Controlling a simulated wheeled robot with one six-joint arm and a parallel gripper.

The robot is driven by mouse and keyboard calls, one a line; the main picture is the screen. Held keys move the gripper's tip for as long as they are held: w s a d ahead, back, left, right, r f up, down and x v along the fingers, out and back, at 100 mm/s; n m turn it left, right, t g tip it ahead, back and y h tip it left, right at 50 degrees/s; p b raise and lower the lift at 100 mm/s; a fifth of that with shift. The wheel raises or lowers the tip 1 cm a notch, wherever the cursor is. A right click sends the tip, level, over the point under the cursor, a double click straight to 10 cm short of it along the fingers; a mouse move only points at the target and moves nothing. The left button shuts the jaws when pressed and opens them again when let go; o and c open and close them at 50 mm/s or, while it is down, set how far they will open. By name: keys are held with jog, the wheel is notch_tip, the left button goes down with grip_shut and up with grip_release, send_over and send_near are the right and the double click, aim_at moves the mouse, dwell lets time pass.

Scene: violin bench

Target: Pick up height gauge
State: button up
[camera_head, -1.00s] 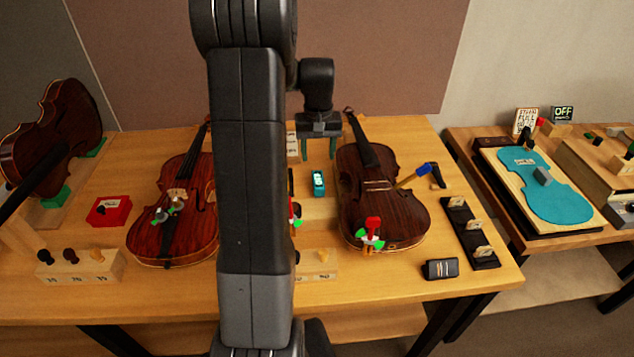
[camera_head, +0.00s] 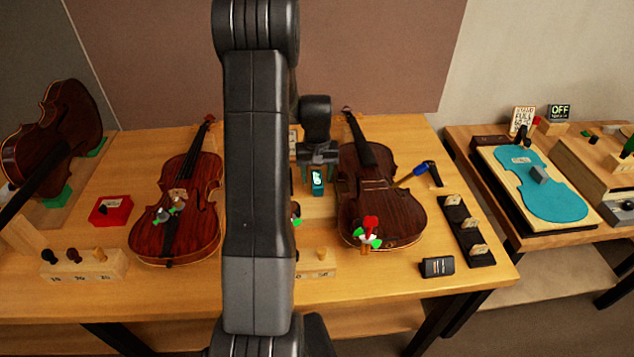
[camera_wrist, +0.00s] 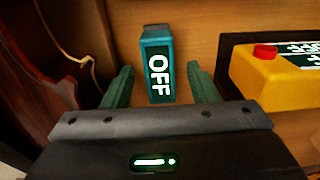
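A small teal box (camera_head: 317,186) with a dark display stands on the bench between the two violins. It appears to be the height gauge, though no label confirms this. My gripper (camera_wrist: 160,86) is open, with one green finger to the left of the box and one to the right. Gaps show between the box and both fingers. In the head view my gripper (camera_head: 317,176) is just above and around the box, and my arm hides part of the bench.
A violin (camera_head: 378,195) lies close to the right of the box, another violin (camera_head: 178,205) to the left. In the wrist view a yellow block (camera_wrist: 272,80) with a red button is to the right of my gripper. A black box (camera_head: 438,267) sits near the front edge.

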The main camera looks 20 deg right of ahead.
jog(key=c, duration=1)
jog(key=shift+o, duration=0.2)
jog(key=shift+r, duration=0.15)
